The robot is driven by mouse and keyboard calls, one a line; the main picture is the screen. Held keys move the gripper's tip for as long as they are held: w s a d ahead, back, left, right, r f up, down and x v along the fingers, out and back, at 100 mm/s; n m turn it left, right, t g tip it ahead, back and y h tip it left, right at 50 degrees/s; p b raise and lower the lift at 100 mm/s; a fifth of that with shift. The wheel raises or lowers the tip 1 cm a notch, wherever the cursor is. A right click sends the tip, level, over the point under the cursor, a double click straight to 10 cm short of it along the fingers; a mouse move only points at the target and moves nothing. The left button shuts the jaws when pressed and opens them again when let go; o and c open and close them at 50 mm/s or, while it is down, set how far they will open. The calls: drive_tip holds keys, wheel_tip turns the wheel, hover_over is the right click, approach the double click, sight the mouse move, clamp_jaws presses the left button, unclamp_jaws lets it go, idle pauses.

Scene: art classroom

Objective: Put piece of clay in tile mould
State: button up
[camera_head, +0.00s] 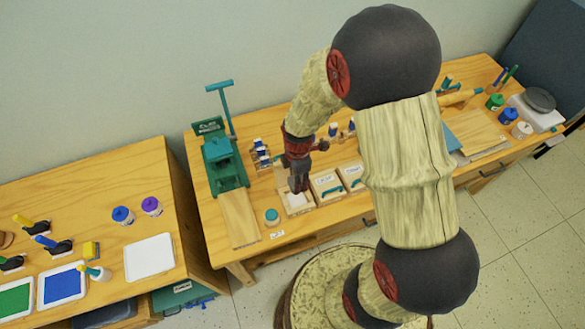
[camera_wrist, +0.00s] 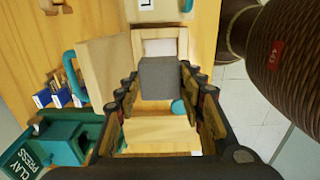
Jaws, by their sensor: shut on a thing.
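My gripper (camera_head: 298,183) is shut on a grey block of clay (camera_wrist: 159,78), which sits between the fingertips in the wrist view. In the head view the fingers point down over an open wooden box with a white inside (camera_head: 295,199), which looks like the tile mould. It also shows in the wrist view, where its white inside (camera_wrist: 160,47) is partly hidden behind the clay. I cannot tell whether the clay touches it. Its wooden lid (camera_wrist: 107,66) stands open beside it, with a teal handle.
Two closed, labelled boxes with teal handles (camera_head: 327,185) stand right of the open one. A green clay press (camera_head: 222,163) stands left, with a wooden board (camera_head: 239,219) before it. A small teal-topped jar (camera_head: 272,217) is close by. Small bottles (camera_head: 262,152) stand behind.

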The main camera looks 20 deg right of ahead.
drive_tip(key=shift+s+f+b, duration=0.1)
drive_tip(key=shift+f+b, duration=3.3)
drive_tip(key=shift+f, duration=1.45)
drive_tip(key=o, duration=1.3)
drive_tip(key=shift+o, duration=0.2)
drive_tip(key=shift+r+p, duration=3.05)
drive_tip(key=shift+r, duration=1)
